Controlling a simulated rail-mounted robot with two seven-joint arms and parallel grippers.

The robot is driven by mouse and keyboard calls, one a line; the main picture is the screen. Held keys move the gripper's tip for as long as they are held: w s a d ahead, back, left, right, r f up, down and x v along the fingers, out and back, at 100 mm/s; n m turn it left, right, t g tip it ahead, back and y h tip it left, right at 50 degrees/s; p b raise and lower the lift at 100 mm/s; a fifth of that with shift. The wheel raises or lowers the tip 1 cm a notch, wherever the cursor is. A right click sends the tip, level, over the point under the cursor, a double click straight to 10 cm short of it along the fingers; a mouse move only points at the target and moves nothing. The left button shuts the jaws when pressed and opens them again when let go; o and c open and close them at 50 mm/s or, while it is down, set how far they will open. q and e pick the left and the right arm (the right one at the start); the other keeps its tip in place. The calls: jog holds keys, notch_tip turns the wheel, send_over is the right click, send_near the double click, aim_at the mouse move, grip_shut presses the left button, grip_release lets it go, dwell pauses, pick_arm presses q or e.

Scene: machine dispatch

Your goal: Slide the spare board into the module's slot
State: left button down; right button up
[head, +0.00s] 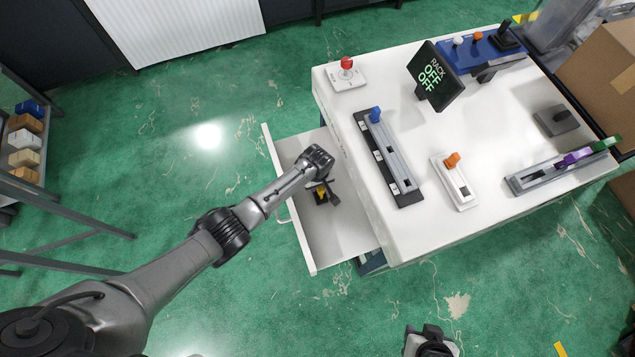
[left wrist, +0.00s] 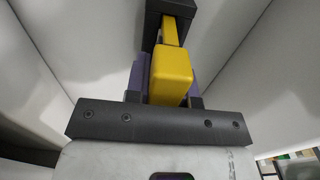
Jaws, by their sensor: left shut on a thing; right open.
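My left gripper (head: 321,187) reaches down into the open white drawer (head: 352,232). It is shut on a yellow-handled piece, likely the spare board (head: 321,195). In the left wrist view its yellow grip (left wrist: 172,75) sits between the fingers, with a dark block beyond it. The gripper hides much of the piece. I cannot tell whether it touches the drawer floor. My right gripper (head: 430,342) is at the bottom edge, open, off the table. I cannot tell for sure which table fixture is the module, and no empty slot shows clearly.
On the white table (head: 440,215) are a blue-handled rail (head: 384,155), an orange-knobbed slider (head: 455,182), a grey rail with purple and green parts (head: 535,178), a red button (head: 347,64), a display reading RACK OFF OFF (head: 434,76) and a blue lever box (head: 480,50).

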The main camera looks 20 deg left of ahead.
pick_arm(q)
jog(key=shift+f, duration=0.5)
jog(key=c, duration=0.9)
grip_release()
notch_tip(320, 180, up, 12)
jog(key=p, duration=0.4)
jog(key=shift+r+p, duration=0.25)
jog(key=shift+p, duration=0.05)
jog(key=shift+r, duration=0.65)
